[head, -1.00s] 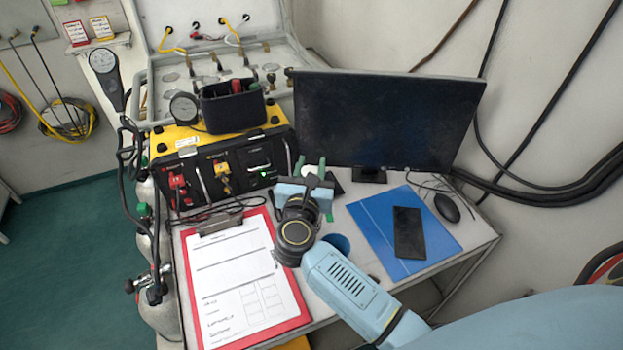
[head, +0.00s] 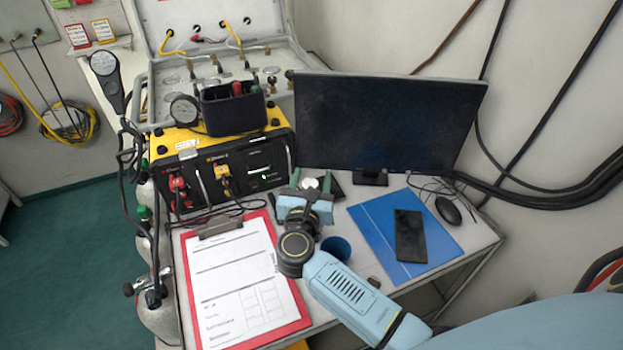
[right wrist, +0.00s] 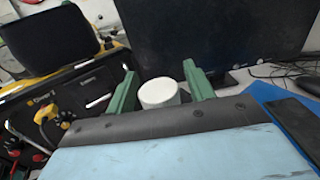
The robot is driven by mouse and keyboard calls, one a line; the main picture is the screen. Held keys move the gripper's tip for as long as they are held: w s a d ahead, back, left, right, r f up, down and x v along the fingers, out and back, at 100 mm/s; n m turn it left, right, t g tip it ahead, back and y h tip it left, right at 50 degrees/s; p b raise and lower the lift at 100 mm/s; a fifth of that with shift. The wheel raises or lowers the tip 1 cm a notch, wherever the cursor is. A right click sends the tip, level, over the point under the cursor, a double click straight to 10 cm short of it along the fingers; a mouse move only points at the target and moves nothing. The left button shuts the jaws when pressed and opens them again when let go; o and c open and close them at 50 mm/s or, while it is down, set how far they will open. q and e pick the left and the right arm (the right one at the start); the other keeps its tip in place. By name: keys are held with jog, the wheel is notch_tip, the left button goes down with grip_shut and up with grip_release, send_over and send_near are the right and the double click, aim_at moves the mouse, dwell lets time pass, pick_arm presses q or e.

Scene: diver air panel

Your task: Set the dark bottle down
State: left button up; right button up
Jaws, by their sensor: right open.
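A white round cap (head: 311,183) shows between the green fingers of my right gripper (head: 312,180), at the back of the table in front of the monitor. In the right wrist view the white cap (right wrist: 159,92) is between the two fingers (right wrist: 160,74), with a gap on either side. The right gripper is open. Whatever body lies under the cap is hidden by the gripper, so I cannot see its colour or its base. My left gripper is not in view.
A black monitor (head: 385,120) stands behind, and a black-and-yellow air panel (head: 225,165) at the left. A red clipboard (head: 300,312), a blue cup (head: 336,247), a blue folder (head: 375,225) with a phone (head: 409,235), and a mouse (head: 448,210) crowd the table.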

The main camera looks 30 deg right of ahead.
jog(key=shift+r, duration=0.2)
jog(key=b+v, duration=0.1)
jog(key=v, duration=1.1)
jog(key=shift+b, duration=0.35)
